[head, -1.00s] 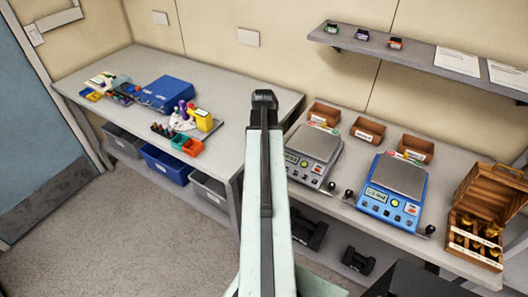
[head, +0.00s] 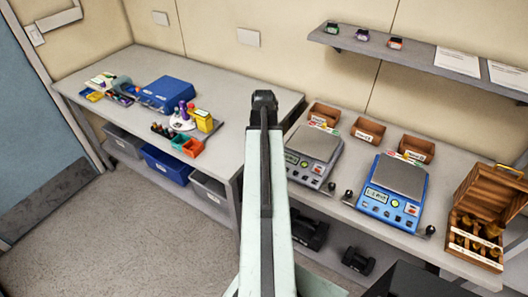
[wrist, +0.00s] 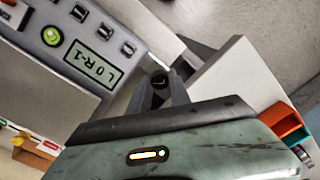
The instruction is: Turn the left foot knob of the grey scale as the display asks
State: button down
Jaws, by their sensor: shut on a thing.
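The grey scale (head: 316,143) stands on the right-hand bench in the head view, just right of my arm, which hides its left side. In the wrist view the grey scale (wrist: 50,88) fills the left part, and its green display (wrist: 93,60) reads "L 0 R-1". My gripper (wrist: 163,82) is beside the scale's corner, shut on the left foot knob (wrist: 160,79). The knob is small and dark, mostly covered by the fingers. The gripper itself is hidden behind my arm in the head view.
A blue scale (head: 398,180) stands right of the grey one, with an open wooden weight box (head: 484,195) beyond it. Small brown trays (head: 367,131) line the back. The left bench (head: 270,95) holds a blue case (head: 168,92) and small items.

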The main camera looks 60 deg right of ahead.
jog(key=shift+m, duration=0.6)
jog(key=c, duration=1.2)
grip_release()
notch_tip(320, 180, up, 8)
jog(key=p, duration=0.8)
jog(key=shift+f, duration=0.15)
